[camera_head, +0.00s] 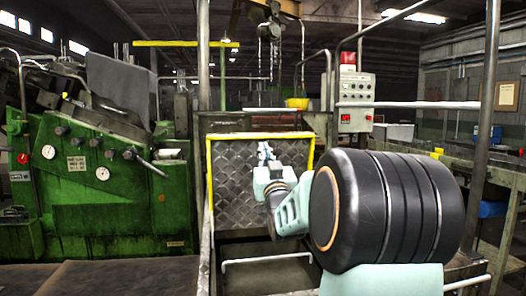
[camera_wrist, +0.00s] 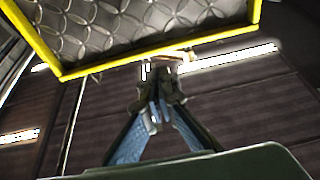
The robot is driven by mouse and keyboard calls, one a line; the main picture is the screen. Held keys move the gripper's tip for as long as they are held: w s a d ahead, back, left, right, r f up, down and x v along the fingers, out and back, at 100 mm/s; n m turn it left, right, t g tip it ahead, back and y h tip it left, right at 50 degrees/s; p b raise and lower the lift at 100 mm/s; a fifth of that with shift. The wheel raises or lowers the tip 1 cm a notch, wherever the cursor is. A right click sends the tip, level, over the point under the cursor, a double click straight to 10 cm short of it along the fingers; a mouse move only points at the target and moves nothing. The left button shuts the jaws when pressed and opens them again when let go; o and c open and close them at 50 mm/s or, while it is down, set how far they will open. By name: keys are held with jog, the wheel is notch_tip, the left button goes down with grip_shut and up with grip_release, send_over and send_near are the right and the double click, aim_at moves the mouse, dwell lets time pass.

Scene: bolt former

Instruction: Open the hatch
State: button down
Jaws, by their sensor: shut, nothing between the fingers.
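The hatch (camera_head: 235,180) appears as a diamond-plate panel with a yellow edge, standing in front of me at the middle of the head view. In the wrist view the hatch (camera_wrist: 150,22) fills the top, its yellow edge passing just beyond my fingertips. My gripper (camera_head: 264,150) is in front of the panel's upper right part in the head view, pointing upward. In the wrist view my gripper (camera_wrist: 160,88) is shut and empty, with its tips near the yellow edge. I cannot tell whether they touch it.
A green machine (camera_head: 100,190) stands at the left. A control box (camera_head: 356,98) with a red top is behind at the right. A white rail (camera_head: 266,259) runs below the panel. Grey posts stand on both sides. Bright ceiling lights (camera_wrist: 235,56) show in the wrist view.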

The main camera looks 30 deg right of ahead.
aim_at(261, 140)
jog(key=shift+g+y, duration=0.5)
jog(key=shift+g, duration=0.4)
jog(key=p+x, duration=0.2)
jog(key=x, duration=0.1)
jog(key=r+p+x, duration=0.1)
jog(key=p+x, duration=0.1)
jog(key=x, duration=0.1)
jog(key=shift+r, duration=0.1)
